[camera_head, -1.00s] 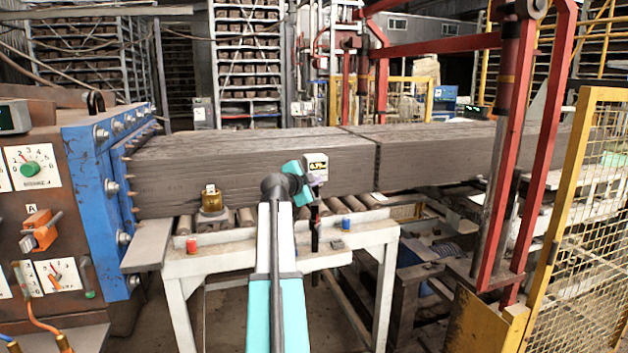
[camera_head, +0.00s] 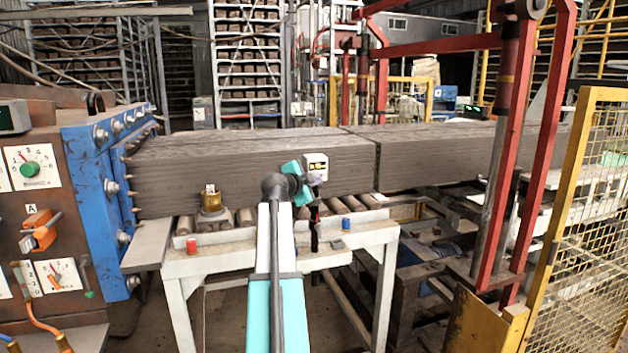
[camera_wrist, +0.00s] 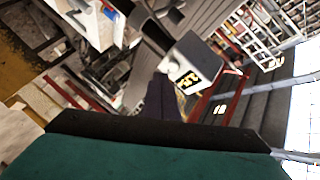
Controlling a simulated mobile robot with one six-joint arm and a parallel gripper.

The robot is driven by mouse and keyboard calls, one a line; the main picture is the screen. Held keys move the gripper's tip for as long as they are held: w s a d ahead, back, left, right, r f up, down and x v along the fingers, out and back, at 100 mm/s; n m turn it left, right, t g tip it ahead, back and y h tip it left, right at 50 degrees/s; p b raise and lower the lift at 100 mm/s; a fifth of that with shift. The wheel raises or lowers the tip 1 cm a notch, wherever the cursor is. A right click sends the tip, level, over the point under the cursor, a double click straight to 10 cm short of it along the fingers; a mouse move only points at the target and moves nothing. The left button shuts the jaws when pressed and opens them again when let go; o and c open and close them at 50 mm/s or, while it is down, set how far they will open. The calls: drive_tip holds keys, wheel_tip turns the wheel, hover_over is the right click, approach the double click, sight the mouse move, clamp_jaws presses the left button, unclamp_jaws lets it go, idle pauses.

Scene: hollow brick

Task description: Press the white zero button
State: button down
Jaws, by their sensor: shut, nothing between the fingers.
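A small white gauge (camera_head: 323,161) with a dark screen and yellow digits stands in front of the long clay column, above the middle of the roller bench. It also shows in the wrist view (camera_wrist: 181,59), just beyond my fingers. The zero button is too small to make out. My gripper (camera_head: 313,180) is shut and empty, right by the lower part of the gauge. Its dark finger shows in the wrist view (camera_wrist: 162,90), pointing towards the gauge. I cannot tell whether they touch.
The grey clay column (camera_head: 250,165) lies behind the gauge. The white bench (camera_head: 250,262) carries a brass block (camera_head: 211,199), a red cap (camera_head: 191,245) and a blue cap (camera_head: 346,224). A machine with dials (camera_head: 35,215) is at left; a yellow mesh gate (camera_head: 585,215) is at right.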

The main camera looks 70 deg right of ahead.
drive_tip(key=shift+w+d+b, duration=0.65)
drive_tip(key=shift+d+b, duration=0.05)
drive_tip(key=shift+b, duration=0.65)
idle(1.3)
drive_tip(key=shift+s+a, duration=0.15)
drive_tip(key=shift+s+a+b, duration=0.4)
drive_tip(key=shift+a+b, duration=0.05)
drive_tip(key=shift+a, duration=0.1)
drive_tip(key=shift+s, duration=0.1)
idle(0.5)
drive_tip(key=shift+s+a+b, duration=0.3)
drive_tip(key=shift+s+a, duration=0.5)
drive_tip(key=shift+a, duration=0.2)
drive_tip(key=shift+s+a+b, duration=0.3)
drive_tip(key=shift+s+a, duration=0.45)
drive_tip(key=shift+a, duration=0.2)
